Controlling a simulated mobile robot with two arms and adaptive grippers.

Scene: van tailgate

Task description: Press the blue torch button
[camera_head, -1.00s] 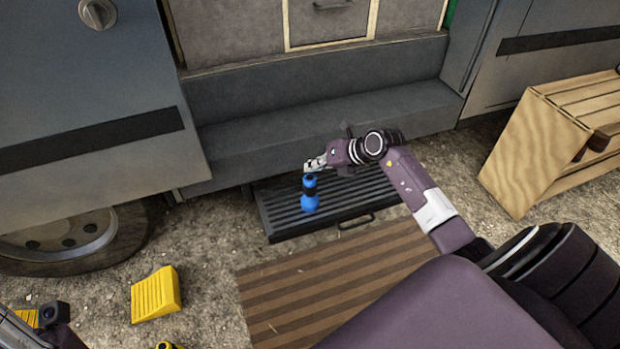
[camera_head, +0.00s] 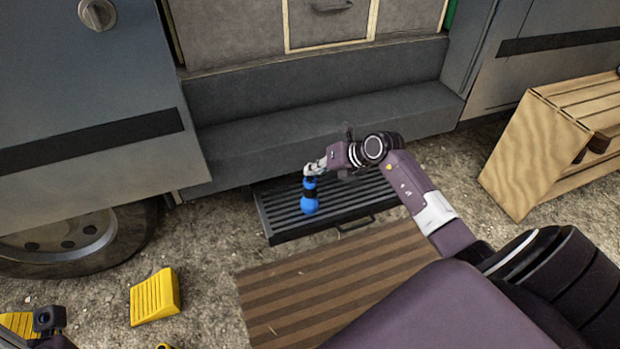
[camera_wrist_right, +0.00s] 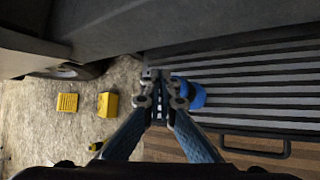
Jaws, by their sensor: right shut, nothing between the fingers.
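The blue torch (camera_head: 310,205) stands upright on the dark ribbed step, with a black band around its middle. Its button cannot be made out. My right gripper (camera_head: 311,169) is shut and empty, its fingertips at the top of the torch; whether they touch it I cannot tell. In the right wrist view the shut fingers (camera_wrist_right: 160,75) cover part of the torch (camera_wrist_right: 194,95), which shows to their right. Part of my left arm shows at the lower left corner of the head view, with its fingers too cut off to read.
The ribbed step (camera_head: 345,212) has a handle on its front edge, below the van's grey bumper (camera_head: 330,125). A striped mat (camera_head: 330,280) lies in front. A yellow wheel chock (camera_head: 154,297) is at left, and a wooden crate (camera_head: 530,150) at right.

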